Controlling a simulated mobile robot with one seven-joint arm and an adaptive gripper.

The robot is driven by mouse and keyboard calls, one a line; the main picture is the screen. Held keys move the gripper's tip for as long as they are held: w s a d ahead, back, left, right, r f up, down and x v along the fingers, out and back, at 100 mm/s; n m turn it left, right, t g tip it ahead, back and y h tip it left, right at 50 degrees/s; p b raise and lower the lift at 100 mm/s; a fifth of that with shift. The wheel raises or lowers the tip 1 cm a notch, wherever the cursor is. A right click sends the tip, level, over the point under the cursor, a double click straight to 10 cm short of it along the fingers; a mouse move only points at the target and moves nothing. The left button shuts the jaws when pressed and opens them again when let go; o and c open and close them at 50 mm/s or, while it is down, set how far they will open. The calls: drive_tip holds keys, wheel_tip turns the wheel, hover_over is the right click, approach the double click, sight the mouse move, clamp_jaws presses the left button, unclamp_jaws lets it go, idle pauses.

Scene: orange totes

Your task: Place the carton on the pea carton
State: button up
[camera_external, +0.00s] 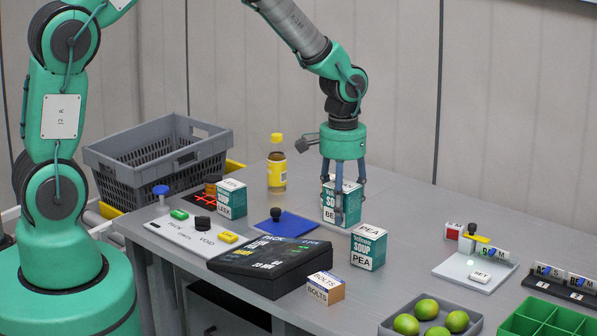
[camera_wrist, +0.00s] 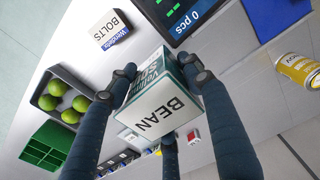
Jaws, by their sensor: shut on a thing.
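My gripper (camera_external: 344,195) is shut on a white and teal carton marked BEAN (camera_external: 350,205), fingers around its sides. In the wrist view the carton (camera_wrist: 160,110) shows its BEAN face between my fingers (camera_wrist: 165,85). Whether its bottom touches the table I cannot tell. The pea carton (camera_external: 369,248), white and teal with PEA on its top and front, stands upright on the table, nearer the camera and slightly right of the held carton. I cannot make it out in the wrist view.
A black display scale (camera_external: 270,262) and a BOLTS box (camera_external: 325,288) are at the front. A tray of limes (camera_external: 388,329) is at front right. Table right of the pea carton is clear.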

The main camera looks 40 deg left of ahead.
drive_tip(key=w, duration=0.2)
drive_tip(key=w+d, duration=0.1)
drive_tip(key=w, duration=0.2)
drive_tip(key=w+d, duration=0.1)
drive_tip(key=w, duration=0.2)
drive_tip(key=shift+d+f, duration=0.15)
drive_tip(key=shift+f, duration=0.2)
drive_tip(key=shift+f, duration=1.75)
drive_tip(key=shift+s+f, duration=0.1)
drive_tip(key=shift+f, duration=0.05)
drive_tip(key=o, duration=1.4)
wheel_tip(320, 180, up, 12)
drive_tip(key=shift+r, duration=0.15)
